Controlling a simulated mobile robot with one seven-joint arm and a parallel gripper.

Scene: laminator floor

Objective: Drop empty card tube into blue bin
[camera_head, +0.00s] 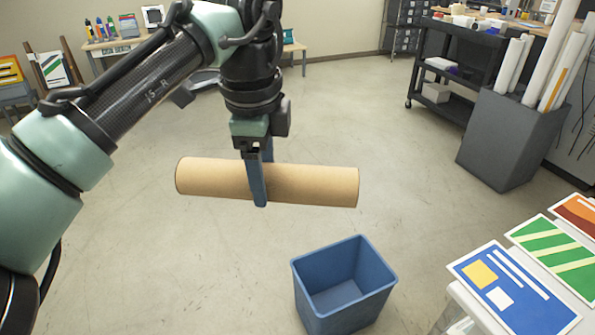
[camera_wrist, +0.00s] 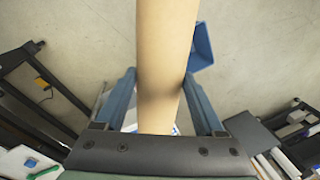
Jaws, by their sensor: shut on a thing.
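My gripper (camera_head: 258,192) is shut on the empty card tube (camera_head: 312,184), a long brown cylinder held roughly level in the air. The jaws grip it near its middle, and its far side is hidden. In the wrist view the tube (camera_wrist: 165,45) runs upward between the two blue fingers of my gripper (camera_wrist: 160,92). The blue bin (camera_head: 345,307) stands open on the floor, lower and to the right of the gripper in the head view, apart from the tube. The inside that shows is empty. Part of the bin (camera_wrist: 203,48) shows behind the tube in the wrist view.
A table with printed cards (camera_head: 512,292) stands right of the bin. A grey container of white rolls (camera_head: 510,138) and a black cart (camera_head: 455,70) stand at the back right. The floor (camera_head: 370,140) around the bin's left and far sides is clear.

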